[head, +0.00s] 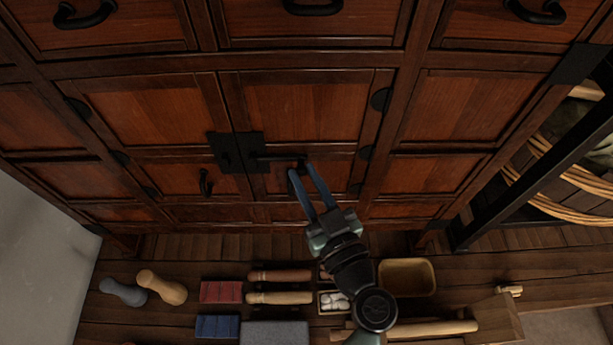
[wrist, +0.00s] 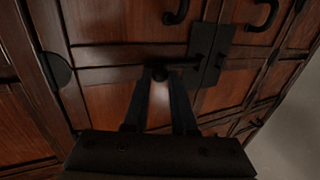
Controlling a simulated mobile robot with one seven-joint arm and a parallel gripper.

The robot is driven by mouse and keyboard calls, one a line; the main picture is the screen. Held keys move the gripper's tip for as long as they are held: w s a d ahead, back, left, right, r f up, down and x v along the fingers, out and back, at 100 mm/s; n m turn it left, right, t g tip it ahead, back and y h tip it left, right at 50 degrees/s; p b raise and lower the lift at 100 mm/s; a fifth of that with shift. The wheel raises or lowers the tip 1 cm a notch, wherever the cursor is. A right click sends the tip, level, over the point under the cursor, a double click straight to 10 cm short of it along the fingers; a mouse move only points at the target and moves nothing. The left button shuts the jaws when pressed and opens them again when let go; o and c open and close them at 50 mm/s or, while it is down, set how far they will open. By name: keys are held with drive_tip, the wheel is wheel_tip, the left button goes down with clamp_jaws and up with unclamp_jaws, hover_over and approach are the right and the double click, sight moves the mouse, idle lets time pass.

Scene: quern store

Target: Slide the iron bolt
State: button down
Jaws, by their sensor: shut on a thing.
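The iron bolt (head: 275,158) is a dark, level rod across the right cabinet door (head: 305,110). It runs from two black plates (head: 250,152) at the seam between the doors to a knob at its right end. In the wrist view the bolt (wrist: 185,65) runs right from the knob to the black plates (wrist: 207,65). My gripper (head: 301,171) has its blue fingers on either side of the knob and is shut on it. In the wrist view my gripper (wrist: 160,75) also meets the knob. I cannot tell whether the bolt's left end crosses the seam.
Black pull handles are on the left door (head: 205,183) and on the drawers above (head: 312,7). A black rack (head: 540,160) with coiled rope stands at right.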

sight(263, 160)
idle(0.4)
drive_tip(key=a+b, duration=0.3)
drive_tip(key=a, duration=0.2)
drive_tip(key=shift+a+f, duration=0.1)
drive_tip(key=shift+f, duration=0.05)
drive_tip(key=shift+a, duration=0.15)
drive_tip(key=c, duration=0.7)
unclamp_jaws()
drive_tip(key=shift+a, duration=0.1)
drive_tip(key=shift+c, duration=0.2)
drive_tip(key=shift+s, duration=0.1)
